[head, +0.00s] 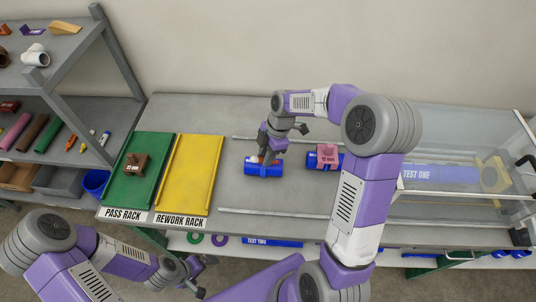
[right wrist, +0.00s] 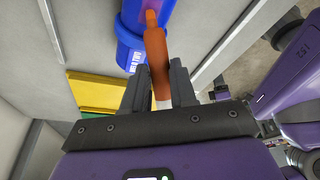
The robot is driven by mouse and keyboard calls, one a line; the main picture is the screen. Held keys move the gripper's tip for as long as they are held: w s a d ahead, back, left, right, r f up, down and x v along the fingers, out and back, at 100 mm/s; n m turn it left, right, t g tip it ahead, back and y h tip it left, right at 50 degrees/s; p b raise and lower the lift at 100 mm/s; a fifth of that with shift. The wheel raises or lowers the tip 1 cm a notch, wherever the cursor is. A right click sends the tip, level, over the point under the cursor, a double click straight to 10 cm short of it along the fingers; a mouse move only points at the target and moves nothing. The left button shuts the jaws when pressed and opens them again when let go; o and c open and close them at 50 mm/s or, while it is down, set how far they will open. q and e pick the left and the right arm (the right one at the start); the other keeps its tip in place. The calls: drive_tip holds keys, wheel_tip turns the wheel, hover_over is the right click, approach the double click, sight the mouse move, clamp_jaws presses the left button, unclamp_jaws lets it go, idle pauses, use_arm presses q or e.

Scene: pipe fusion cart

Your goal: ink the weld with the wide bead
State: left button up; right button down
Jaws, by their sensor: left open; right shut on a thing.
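My right gripper (head: 270,150) is shut on an orange marker (right wrist: 156,58), which also shows in the right wrist view between the fingers (right wrist: 160,88). The marker's tip is at or just over a blue pipe piece (head: 263,169) lying on the bench; I cannot tell whether it touches. White lettering shows on this pipe (right wrist: 130,45). A second blue pipe piece (head: 313,160) with a pink block on it (head: 327,153) lies to the right, partly behind my right arm. Bead widths are too small to tell. My left gripper (head: 204,268) is open and empty in front of the bench.
A green pass rack (head: 121,190) holds a brown piece (head: 135,166). A yellow rework rack (head: 198,165) is empty. A clear tank (head: 450,133) at right holds a blue TEST ONE pipe (head: 440,174). Rails (head: 270,212) run along the bench. Shelves (head: 75,60) stand at left.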

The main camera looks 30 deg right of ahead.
drive_tip(key=shift+w+a, duration=0.25)
drive_tip(key=shift+a, duration=0.25)
drive_tip(key=shift+s+d, duration=0.1)
drive_tip(key=shift+d, duration=0.15)
drive_tip(key=shift+s+d, duration=0.15)
drive_tip(key=shift+d, duration=0.05)
drive_tip(key=shift+s+d, duration=0.1)
drive_tip(key=shift+d, duration=0.1)
drive_tip(key=shift+s+d, duration=0.15)
drive_tip(key=shift+d, duration=0.05)
idle(0.3)
drive_tip(key=shift+a, duration=0.15)
drive_tip(key=shift+w+a, duration=0.25)
drive_tip(key=shift+w+a, duration=0.1)
drive_tip(key=shift+a, duration=0.1)
drive_tip(key=shift+w+a+b, duration=0.15)
drive_tip(key=shift+a+b, duration=0.1)
drive_tip(key=shift+b, duration=0.05)
